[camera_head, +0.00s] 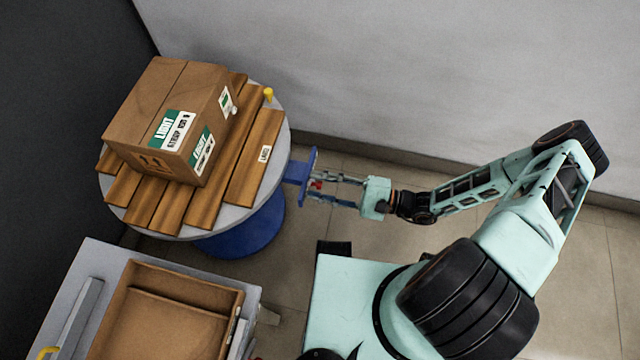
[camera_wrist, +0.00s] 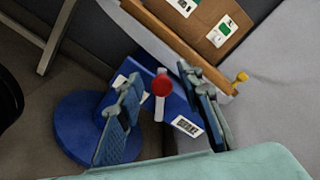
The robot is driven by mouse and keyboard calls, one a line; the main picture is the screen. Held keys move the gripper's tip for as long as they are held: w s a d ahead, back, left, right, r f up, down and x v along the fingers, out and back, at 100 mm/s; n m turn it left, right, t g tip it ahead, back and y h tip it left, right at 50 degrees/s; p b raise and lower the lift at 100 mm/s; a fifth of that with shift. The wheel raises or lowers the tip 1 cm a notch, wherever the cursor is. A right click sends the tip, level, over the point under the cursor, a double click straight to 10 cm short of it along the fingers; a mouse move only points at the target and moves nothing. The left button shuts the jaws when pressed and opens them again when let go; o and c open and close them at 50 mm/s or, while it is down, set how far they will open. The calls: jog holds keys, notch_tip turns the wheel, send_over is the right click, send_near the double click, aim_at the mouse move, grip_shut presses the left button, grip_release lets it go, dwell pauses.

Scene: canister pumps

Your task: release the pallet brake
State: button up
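A brake lever with a round red knob (camera_wrist: 161,85) on a pale shaft (camera_wrist: 159,108) stands on a blue bracket (camera_wrist: 176,104) in the wrist view. A white label (camera_wrist: 187,126), its text hard to read, is on the bracket. In the head view the red knob (camera_head: 317,185) is small, next to the blue bracket (camera_head: 301,175) on the turntable's right side. My gripper (camera_head: 320,187) is open, with one finger on each side of the lever; it also shows in the wrist view (camera_wrist: 158,92). Gaps show between the knob and both fingers.
A round grey turntable (camera_head: 279,150) on a blue base (camera_head: 248,232) carries a wooden pallet (camera_head: 250,165) and a cardboard box (camera_head: 160,105). A yellow peg (camera_head: 268,94) stands at its rim. A grey table (camera_head: 95,262) with an open brown box (camera_head: 185,310) is nearby. A wall is behind.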

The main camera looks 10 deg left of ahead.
jog(key=shift+d, duration=0.1)
jog(key=s+d, duration=0.1)
jog(key=d, duration=1.1)
jog(key=shift+a, duration=0.1)
